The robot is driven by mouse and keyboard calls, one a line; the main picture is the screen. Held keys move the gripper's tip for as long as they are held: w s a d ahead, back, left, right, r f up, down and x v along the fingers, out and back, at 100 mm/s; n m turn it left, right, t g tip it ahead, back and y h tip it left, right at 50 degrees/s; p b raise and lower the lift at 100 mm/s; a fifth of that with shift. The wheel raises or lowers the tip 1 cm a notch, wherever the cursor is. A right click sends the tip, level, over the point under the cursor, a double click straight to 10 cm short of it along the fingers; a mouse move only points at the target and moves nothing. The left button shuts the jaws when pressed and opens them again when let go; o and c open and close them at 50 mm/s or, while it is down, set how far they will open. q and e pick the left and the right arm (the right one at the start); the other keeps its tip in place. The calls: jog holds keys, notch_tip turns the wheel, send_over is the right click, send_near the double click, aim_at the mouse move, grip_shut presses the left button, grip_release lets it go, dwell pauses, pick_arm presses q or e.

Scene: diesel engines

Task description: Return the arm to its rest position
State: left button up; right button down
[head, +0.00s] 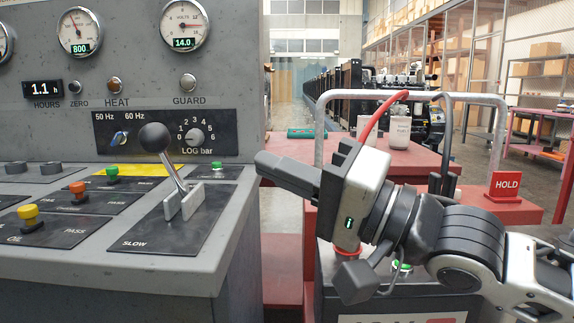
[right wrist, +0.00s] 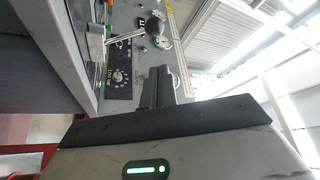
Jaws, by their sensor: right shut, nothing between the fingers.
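My right arm comes in from the right in the head view. Its gripper (head: 264,166) points left, with its dark fingers shut and empty beside the control console's right edge. The fingers also show together in the right wrist view (right wrist: 158,86). A lever with a dark ball knob (head: 154,137) stands on the console to the left of the fingertips, apart from them. The lever also shows in the right wrist view (right wrist: 153,27). My left gripper is not in view.
The grey console (head: 230,225) fills the left side, with gauges, buttons and a log knob (head: 195,136). Cables (head: 372,122) rise near the gripper.

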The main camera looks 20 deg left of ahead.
jog(key=w+d+f+m+t+h, duration=0.1)
jog(key=d+f+t+h, duration=0.3)
jog(key=f, duration=0.8)
jog(key=d+f+m+t+h, duration=0.15)
jog(key=d+f+t, duration=0.35)
jog(key=f, duration=0.6)
jog(key=s+d+f+n+g+h, duration=0.1)
jog(key=s+d+f+h, duration=0.45)
jog(key=f, duration=0.45)
jog(key=s+d+f+n+g+h, duration=0.1)
jog(key=s+d+f+h, duration=0.3)
jog(key=d+f, duration=0.45)
pick_arm(q)
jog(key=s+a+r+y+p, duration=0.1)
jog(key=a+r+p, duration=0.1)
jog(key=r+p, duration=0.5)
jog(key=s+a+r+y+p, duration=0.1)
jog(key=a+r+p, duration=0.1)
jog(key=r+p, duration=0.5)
jog(key=p, duration=0.6)
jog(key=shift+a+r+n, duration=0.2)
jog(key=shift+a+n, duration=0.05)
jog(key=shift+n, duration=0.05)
pick_arm(e)
notch_tip(320, 180, up, 14)
jog(key=s+d+m+h, duration=0.1)
jog(key=d+h, duration=0.1)
jog(key=shift+s+d+f, duration=0.2)
jog(key=shift+s+d, duration=0.15)
jog(key=shift+d, duration=0.05)
